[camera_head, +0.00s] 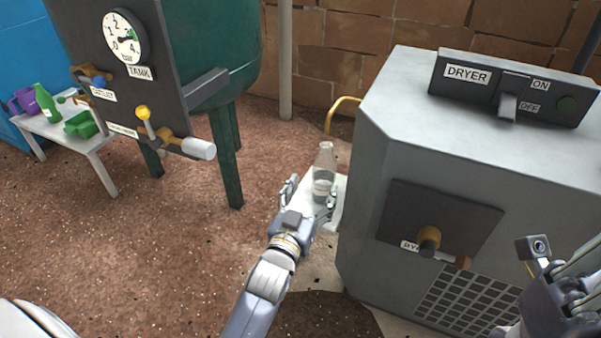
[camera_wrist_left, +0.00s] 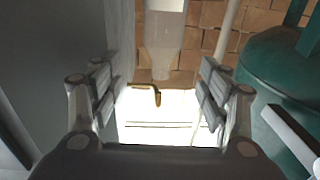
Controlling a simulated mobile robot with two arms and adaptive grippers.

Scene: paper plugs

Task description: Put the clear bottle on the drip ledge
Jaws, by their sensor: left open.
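The clear bottle (camera_head: 324,168) stands upright on a small white surface (camera_head: 340,186) beside the grey dryer. It has a pale band near its base. I cannot tell whether this white surface is the drip ledge. My left gripper (camera_head: 309,197) is open, with its fingers at the bottle's near side; contact cannot be made out. In the left wrist view, which is upside down, the bottle (camera_wrist_left: 163,45) hangs neck-down beyond the open fingers, about midway between them. My right gripper (camera_head: 565,295) is partly in view at the bottom right; its fingers are unclear.
The dryer (camera_head: 400,110) stands close right of the left gripper, with a valve knob (camera_head: 429,238) on its front. The green tank (camera_head: 215,50) and its gauge panel stand left. A side table (camera_head: 60,130) with a green bottle is far left. Open floor lies between.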

